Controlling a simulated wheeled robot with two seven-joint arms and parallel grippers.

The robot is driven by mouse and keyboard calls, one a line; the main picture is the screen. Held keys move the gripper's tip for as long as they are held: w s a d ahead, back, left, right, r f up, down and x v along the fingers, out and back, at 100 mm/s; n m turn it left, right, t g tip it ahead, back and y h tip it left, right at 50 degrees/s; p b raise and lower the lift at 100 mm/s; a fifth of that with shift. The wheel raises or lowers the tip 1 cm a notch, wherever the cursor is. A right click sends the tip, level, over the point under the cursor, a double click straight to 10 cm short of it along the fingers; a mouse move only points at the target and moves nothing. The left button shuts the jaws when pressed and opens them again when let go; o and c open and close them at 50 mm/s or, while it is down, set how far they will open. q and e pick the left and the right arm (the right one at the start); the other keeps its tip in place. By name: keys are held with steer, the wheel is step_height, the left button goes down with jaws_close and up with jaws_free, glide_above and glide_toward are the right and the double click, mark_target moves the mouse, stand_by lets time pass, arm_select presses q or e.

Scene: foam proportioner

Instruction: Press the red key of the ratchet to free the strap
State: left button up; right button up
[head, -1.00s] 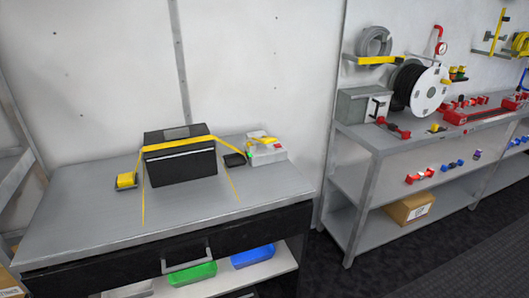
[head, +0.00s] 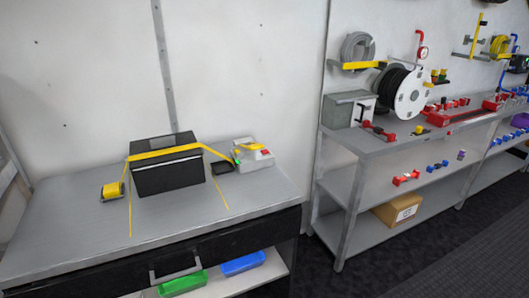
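A black box (head: 168,174) stands on the grey workbench with a yellow strap (head: 165,153) running over its top. Thin yellow strap lines run down to the bench on both sides of the box. A light grey device (head: 247,157) stands to the right of the box. It carries a small red key (head: 266,152), and a green spot and yellow parts show at its left side. A yellow block with a dark part (head: 113,190) sits at the box's left. Whether the strap is tight I cannot tell. Neither gripper is in view.
The workbench top (head: 60,220) is clear in front of the box. Below it are a drawer handle (head: 176,267), a green bin (head: 183,283) and a blue bin (head: 243,263). A shelf unit (head: 345,190) with a hose reel (head: 410,92) and red fittings stands at right, beyond a floor gap.

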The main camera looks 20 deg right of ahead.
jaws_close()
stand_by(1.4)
